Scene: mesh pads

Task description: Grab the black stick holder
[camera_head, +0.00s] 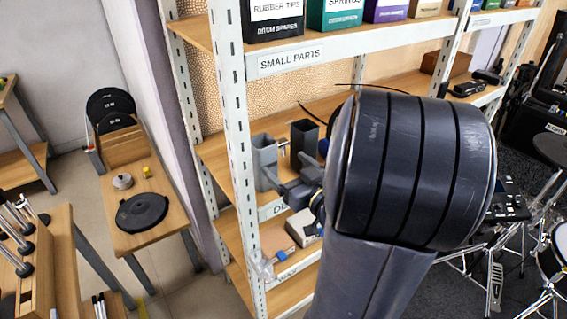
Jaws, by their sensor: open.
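The black stick holder (304,136) is an upright, open-topped dark box on the middle shelf of the white metal rack. A similar grey holder (264,155) stands just left of it. My gripper (293,178) is at the shelf's front edge, low in front of the two holders. It is open, and no object shows between its fingers. The base of the black holder is hidden behind the gripper. I cannot tell whether the gripper touches either holder. My large dark arm link covers the shelf to the right.
The rack's white front post (233,150) stands close to the left of the grey holder. The shelf above holds labelled boxes (275,20). A lower shelf holds a pale box (303,228). A wooden bench with a black disc (142,213) stands left; drum gear is at right.

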